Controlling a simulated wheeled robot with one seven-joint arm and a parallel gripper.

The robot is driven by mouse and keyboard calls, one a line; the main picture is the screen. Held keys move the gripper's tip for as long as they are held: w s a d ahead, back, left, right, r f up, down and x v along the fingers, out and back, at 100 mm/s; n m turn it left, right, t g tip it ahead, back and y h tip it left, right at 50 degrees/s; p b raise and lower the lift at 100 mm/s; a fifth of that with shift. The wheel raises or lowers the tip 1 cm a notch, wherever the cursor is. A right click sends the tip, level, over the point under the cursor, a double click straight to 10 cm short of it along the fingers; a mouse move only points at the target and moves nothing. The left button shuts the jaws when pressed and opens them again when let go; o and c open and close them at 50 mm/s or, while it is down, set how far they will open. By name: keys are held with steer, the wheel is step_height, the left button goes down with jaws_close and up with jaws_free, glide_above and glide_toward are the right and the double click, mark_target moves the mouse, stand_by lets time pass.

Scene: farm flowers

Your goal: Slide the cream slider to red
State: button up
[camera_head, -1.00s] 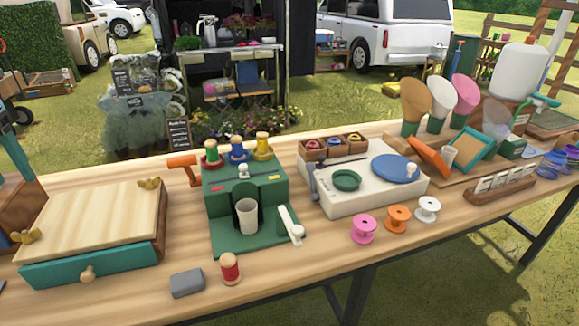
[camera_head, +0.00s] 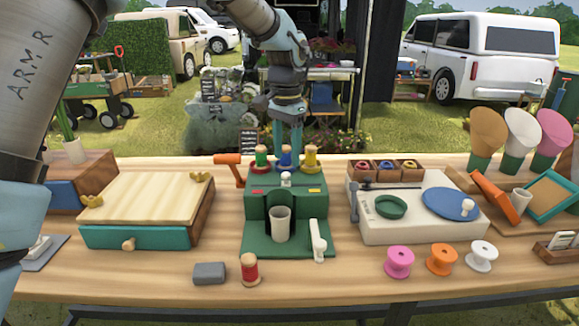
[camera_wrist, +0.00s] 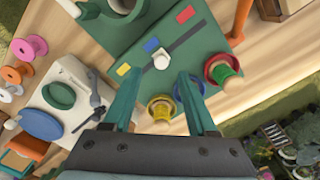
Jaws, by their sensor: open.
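The cream slider (camera_head: 286,180) is a small knob on the sloped top of the green machine (camera_head: 262,208). In the wrist view the slider (camera_wrist: 161,60) sits mid-slot beside the blue mark (camera_wrist: 151,44). The red mark (camera_wrist: 185,13) is at one end and the yellow mark (camera_wrist: 123,69) at the other. In the head view the red mark (camera_head: 253,192) is left of the slider. My gripper (camera_head: 288,148) is open and empty, behind and above the machine by the spools. In the wrist view its fingers (camera_wrist: 159,76) lie either side of the slider; contact is unclear.
A green spool (camera_head: 262,156), blue spool (camera_head: 285,157) and yellow spool (camera_head: 310,160) stand along the machine's back, close to my fingers. An orange handle (camera_head: 228,164) juts out left. A white cup (camera_head: 280,224) stands in front. A cream unit (camera_head: 410,215) is at right.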

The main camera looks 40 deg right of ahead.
mark_target(285, 173)
steer(key=shift+w+a+f, duration=0.1)
steer(key=shift+f, duration=2.2)
jaws_close()
